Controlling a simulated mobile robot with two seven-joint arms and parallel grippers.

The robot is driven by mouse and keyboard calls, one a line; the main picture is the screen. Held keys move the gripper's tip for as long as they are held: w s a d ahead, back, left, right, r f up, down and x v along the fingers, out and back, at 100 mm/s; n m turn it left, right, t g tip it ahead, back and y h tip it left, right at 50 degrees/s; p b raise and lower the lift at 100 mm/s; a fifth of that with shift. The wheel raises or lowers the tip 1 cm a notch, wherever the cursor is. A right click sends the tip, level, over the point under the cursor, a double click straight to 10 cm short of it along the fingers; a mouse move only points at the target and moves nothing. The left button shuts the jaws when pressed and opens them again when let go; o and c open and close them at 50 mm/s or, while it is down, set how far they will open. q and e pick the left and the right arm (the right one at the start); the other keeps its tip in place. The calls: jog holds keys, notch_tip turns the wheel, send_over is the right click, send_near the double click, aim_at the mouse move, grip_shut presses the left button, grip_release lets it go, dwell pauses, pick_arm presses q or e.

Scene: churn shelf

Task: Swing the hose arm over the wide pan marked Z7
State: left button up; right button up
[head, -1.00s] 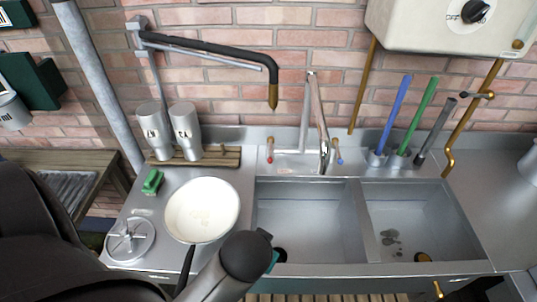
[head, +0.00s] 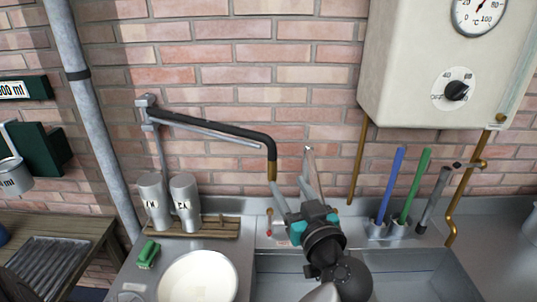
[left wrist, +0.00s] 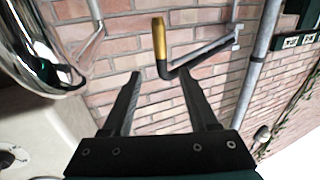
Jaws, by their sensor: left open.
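The black hose arm (head: 215,131) reaches out from its wall bracket and bends down to a brass nozzle (head: 272,170). My left gripper (head: 289,187) is open, with its fingertips close to the nozzle in the head view. In the left wrist view, the brass nozzle (left wrist: 159,38) and black bend show between and beyond the two open fingers (left wrist: 160,78); no contact is visible. A wide white pan (head: 198,280) is at the bottom left of the nozzle, cut by the frame edge; no mark on it is readable. My right gripper is out of view.
Two metal cups (head: 185,203) stand on a wooden rack. Blue (head: 391,185) and green (head: 416,185) handles stand right. A cream boiler (head: 420,75) hangs above.

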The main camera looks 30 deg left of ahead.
aim_at(274, 163)
pick_arm(q)
jog(key=p+x, duration=0.3)
jog(key=x, duration=0.9)
jog(key=shift+w+a, duration=0.15)
jog(key=shift+a, duration=0.2)
jog(key=shift+p+x, duration=0.3)
jog(key=shift+x, duration=0.5)
grip_shut()
